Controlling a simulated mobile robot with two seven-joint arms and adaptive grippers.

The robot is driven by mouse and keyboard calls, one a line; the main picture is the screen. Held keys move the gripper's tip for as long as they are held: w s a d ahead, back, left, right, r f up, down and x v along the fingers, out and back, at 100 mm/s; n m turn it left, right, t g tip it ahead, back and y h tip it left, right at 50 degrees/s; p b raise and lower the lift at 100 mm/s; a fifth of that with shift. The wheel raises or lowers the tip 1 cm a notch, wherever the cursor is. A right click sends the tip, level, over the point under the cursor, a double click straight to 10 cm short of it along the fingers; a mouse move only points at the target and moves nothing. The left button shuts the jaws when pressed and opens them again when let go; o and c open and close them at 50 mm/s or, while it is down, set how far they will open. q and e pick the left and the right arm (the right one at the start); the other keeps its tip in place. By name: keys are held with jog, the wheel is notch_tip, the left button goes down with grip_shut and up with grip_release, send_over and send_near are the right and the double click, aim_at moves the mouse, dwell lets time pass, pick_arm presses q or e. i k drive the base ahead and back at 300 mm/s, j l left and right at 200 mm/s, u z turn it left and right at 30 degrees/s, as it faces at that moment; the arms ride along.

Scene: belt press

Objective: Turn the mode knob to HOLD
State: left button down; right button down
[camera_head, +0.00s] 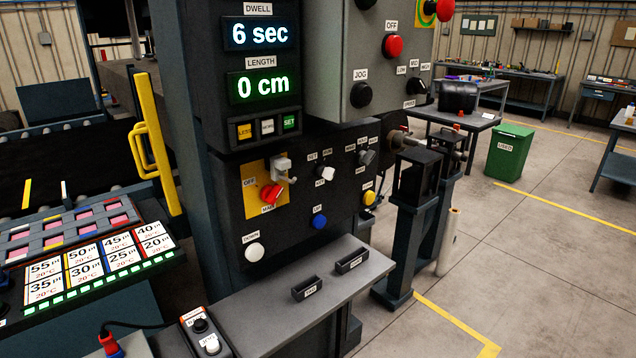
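The lettering is too small to read surely, so I cannot tell which one is the mode knob or which position reads HOLD. Both knobs are unobstructed. Neither of my grippers is in view.
A red main switch (270,192) with a grey padlock-like piece (282,168) sits left of the knobs. White (254,252), blue (319,221) and yellow (369,198) buttons lie lower. A grey shelf (330,290) juts out below. Displays (258,86) stand above.

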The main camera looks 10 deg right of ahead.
aim_at(363, 158)
jog(key=i+l, duration=0.15)
jog(key=l, duration=0.15)
jog(key=i+l+u, duration=0.1)
jog(key=l, duration=0.2)
jog(key=i+l, duration=0.15)
jog(key=l, duration=0.15)
jog(key=i+l+u, duration=0.1)
jog(key=l, duration=0.2)
